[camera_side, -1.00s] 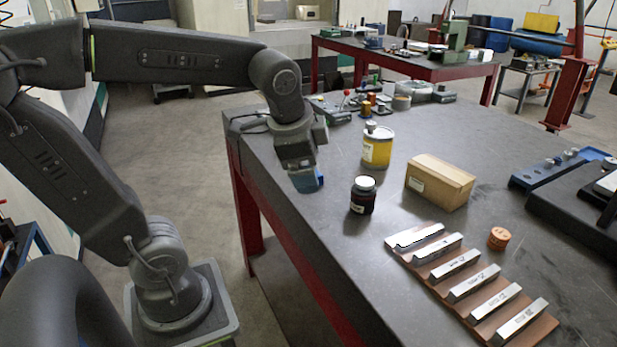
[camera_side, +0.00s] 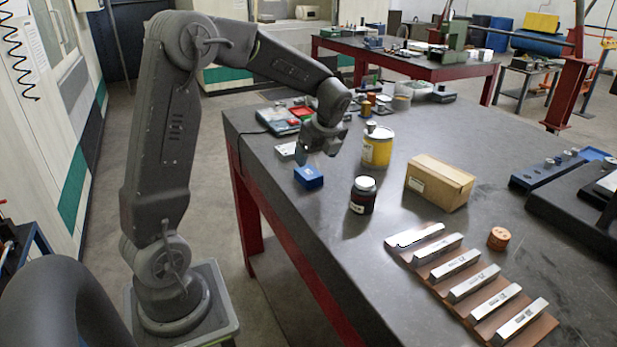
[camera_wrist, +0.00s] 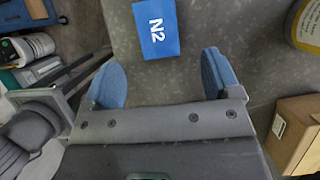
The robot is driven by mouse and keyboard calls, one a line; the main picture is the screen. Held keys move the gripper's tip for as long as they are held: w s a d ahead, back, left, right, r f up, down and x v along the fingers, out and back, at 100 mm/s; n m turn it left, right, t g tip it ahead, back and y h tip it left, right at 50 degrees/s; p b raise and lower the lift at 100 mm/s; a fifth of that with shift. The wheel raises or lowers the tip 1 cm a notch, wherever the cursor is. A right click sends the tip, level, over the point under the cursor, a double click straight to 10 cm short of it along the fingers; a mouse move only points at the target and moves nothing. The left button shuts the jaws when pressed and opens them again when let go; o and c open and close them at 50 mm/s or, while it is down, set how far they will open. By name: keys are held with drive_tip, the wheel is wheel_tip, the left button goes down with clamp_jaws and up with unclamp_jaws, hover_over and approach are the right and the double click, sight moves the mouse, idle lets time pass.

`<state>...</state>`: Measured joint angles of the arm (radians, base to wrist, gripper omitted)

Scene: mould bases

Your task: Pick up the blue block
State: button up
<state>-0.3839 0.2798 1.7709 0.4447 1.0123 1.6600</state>
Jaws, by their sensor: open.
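The blue block (camera_side: 308,178) lies on the dark table near its left edge. In the wrist view the block (camera_wrist: 156,28) shows a white "N2" mark and lies beyond the fingertips, its top cut off by the frame. My gripper (camera_side: 317,152) is above the table, behind and slightly right of the block in the side view. Its two blue fingertips (camera_wrist: 163,80) are spread wide with nothing between them. The gripper and block look apart.
A yellow can (camera_side: 377,148), a dark jar (camera_side: 363,196) and a cardboard box (camera_side: 440,183) stand right of the block. A brown board (camera_side: 425,271) carries several metal bars. An orange round stack (camera_side: 498,238) is beside it. The table's left edge is close to the block.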

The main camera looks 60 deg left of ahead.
sight(309, 172)
drive_tip(key=x, duration=0.7)
drive_tip(key=shift+s+a+f, duration=0.1)
drive_tip(key=shift+s+a, duration=0.05)
drive_tip(key=shift+a, duration=0.05)
drive_tip(key=c, duration=1.1)
drive_tip(key=shift+c, duration=0.3)
